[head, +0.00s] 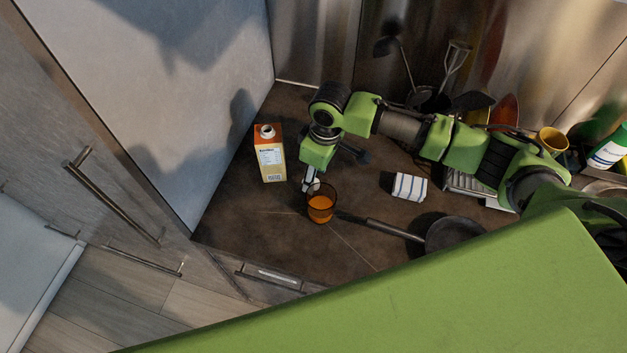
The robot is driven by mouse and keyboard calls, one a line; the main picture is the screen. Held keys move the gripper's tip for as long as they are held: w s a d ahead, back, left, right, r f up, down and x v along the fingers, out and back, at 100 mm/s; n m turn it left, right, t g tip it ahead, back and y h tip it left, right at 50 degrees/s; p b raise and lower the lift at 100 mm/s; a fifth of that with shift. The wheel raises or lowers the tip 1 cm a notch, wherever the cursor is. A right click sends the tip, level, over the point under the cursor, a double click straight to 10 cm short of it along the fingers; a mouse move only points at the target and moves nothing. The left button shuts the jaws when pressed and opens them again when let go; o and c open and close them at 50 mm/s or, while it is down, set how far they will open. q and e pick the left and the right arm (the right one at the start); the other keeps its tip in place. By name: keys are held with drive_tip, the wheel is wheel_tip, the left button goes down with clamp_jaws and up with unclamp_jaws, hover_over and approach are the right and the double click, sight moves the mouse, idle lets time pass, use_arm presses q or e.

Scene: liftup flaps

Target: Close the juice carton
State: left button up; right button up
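The juice carton (271,160), orange and cream, stands upright on the dark counter. Its white spout (266,131) on top looks open, with a darker middle. My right gripper (311,186) points down to the right of the carton, apart from it, by the rim of a glass of orange juice (320,205). A small white round thing, perhaps the carton's cap (315,185), shows at the fingertips. Whether the fingers hold it is too small to tell. My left gripper is not in view.
A frying pan (455,234) lies at the counter's front, its handle pointing toward the glass. A striped cloth (410,187) lies right of the glass. Utensils (455,62) and a yellow mug (553,141) stand behind my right arm. A tall grey panel (185,90) rises left of the carton.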

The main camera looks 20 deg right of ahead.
drive_tip(key=shift+w+f, duration=0.1)
drive_tip(key=shift+f, duration=0.75)
drive_tip(key=c, duration=0.7)
drive_tip(key=shift+c, duration=0.2)
drive_tip(key=shift+r, duration=0.1)
